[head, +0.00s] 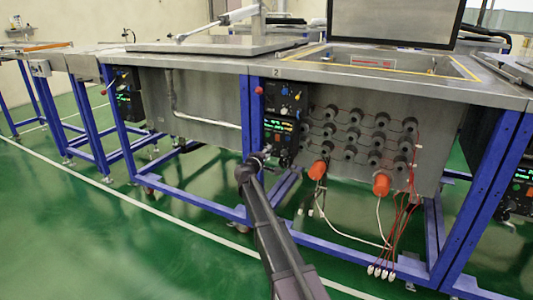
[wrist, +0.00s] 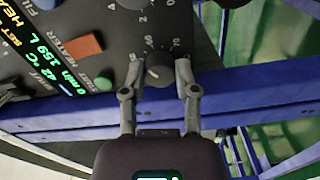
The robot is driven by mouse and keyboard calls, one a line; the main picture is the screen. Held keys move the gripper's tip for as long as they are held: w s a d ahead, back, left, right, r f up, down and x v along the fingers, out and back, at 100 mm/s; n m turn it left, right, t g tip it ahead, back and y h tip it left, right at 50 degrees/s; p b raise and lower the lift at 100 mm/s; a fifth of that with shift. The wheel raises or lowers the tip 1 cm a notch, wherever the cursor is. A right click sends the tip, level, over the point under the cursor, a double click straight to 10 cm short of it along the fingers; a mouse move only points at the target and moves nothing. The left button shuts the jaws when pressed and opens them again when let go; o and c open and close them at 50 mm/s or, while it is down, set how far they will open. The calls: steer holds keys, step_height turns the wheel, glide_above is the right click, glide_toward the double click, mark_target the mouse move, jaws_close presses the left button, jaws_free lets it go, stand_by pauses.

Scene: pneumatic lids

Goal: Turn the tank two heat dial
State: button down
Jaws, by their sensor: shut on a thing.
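The heat dial (wrist: 158,76) is a round dark knob with a pale pointer mark, on a black control panel with white numbers around it. In the wrist view my gripper (wrist: 159,68) has one finger on each side of the dial and is shut on it. In the head view my gripper (head: 257,161) is at the lower part of the tank two control panel (head: 283,96), below the tank's number 2 label (head: 276,72). The dial is hidden there behind my gripper.
A red-brown rectangular switch (wrist: 84,46), a green button (wrist: 103,83) and a lit display (wrist: 30,58) lie left of the dial. Blue frame bars (head: 335,252) run below the panel. Orange plugs (head: 382,184) and hanging cables are to the right. Green floor is open at left.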

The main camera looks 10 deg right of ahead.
steer(key=shift+w+a, duration=0.1)
steer(key=shift+w, duration=0.05)
steer(key=c, duration=0.6)
jaws_free()
steer(key=shift+c, duration=0.2)
steer(key=shift+s, duration=0.2)
steer(key=v, duration=1.1)
steer(key=shift+s+a, duration=0.25)
steer(key=shift+s, duration=0.05)
